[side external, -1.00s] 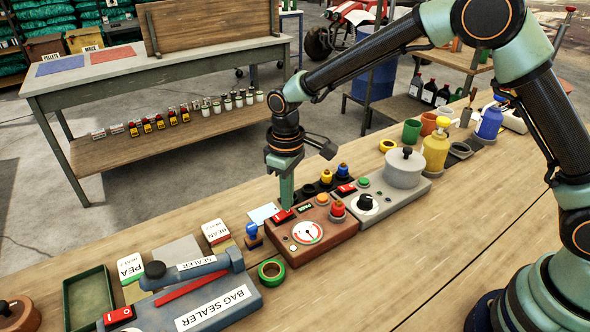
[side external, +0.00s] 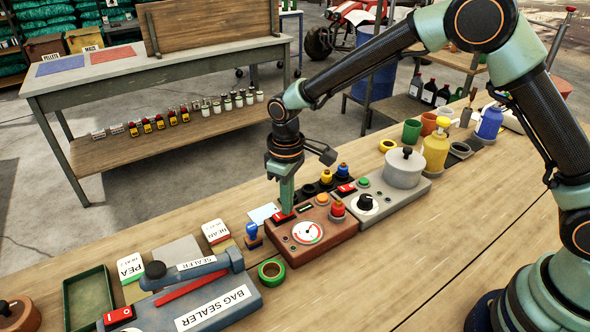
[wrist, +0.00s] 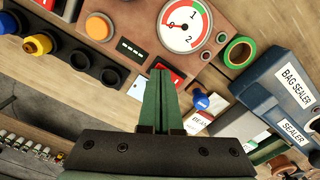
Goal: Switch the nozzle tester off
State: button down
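The fingers are together and hold nothing. In the wrist view, my gripper (wrist: 163,75) covers part of the switch; a red part (wrist: 178,80) shows beside the fingertips. The gauge (wrist: 185,25) needle is near zero. The display (wrist: 132,49) is dark with small pale marks.
A bag sealer (side external: 215,300) with its own red switch stands to the left. A grey unit (side external: 395,205) with a black dial and another red switch adjoins at the right. The bench front is clear.

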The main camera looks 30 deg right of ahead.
jog(key=shift+r, duration=3.45)
jog(key=s+d+r+m+t, duration=0.3)
jog(key=s+d+r, duration=0.2)
jog(key=d+r, duration=0.45)
jog(key=s+d+r+m+t, duration=0.2)
jog(key=s+d+m, duration=0.1)
jog(key=s+d, duration=0.5)
jog(key=s, duration=0.3)
jog(key=shift+r+t, duration=0.3)
jog(key=shift+r, duration=0.1)
